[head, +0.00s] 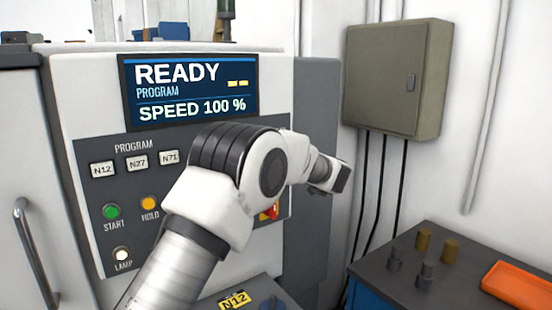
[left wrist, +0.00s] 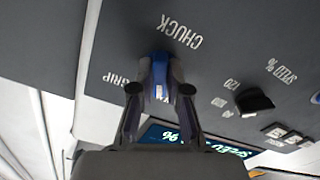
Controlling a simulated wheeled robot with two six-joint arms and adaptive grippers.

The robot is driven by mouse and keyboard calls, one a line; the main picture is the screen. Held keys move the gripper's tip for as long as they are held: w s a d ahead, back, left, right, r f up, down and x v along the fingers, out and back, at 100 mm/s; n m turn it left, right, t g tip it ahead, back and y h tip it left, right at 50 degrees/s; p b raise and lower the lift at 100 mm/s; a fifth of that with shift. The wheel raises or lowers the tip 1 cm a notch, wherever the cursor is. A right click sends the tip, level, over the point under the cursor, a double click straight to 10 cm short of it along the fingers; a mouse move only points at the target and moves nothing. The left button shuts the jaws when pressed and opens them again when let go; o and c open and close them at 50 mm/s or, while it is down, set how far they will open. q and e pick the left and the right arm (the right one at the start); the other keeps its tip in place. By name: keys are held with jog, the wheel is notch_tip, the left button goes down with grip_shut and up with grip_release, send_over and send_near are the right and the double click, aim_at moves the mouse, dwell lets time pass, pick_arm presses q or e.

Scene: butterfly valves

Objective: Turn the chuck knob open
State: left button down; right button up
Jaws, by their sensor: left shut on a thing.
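The chuck knob (left wrist: 160,70) is blue and sits on the dark panel beside the CHUCK lettering in the left wrist view. My left gripper (left wrist: 161,92) is shut on it, with one finger on each side. The word GRIP shows to the left of the knob; other lettering by the knob is partly covered. In the head view my left arm crosses in front of the machine's control panel (head: 88,147) and hides the knob and the fingers. My right gripper is in neither view.
A black speed knob (left wrist: 254,101) is on the same panel, to the right. The screen (head: 190,90) reads READY and SPEED 100 %. A red and yellow control (head: 270,212) is partly behind my arm. A grey wall box (head: 395,78) and a bench with an orange tray (head: 520,283) stand right.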

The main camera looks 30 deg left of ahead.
pick_arm(q)
jog(key=shift+n, duration=0.6)
jog(key=c, duration=1.1)
grip_release()
jog(key=shift+w, duration=0.1)
jog(key=shift+c, duration=0.2)
jog(key=v, duration=1.2)
jog(key=shift+a+f, duration=0.1)
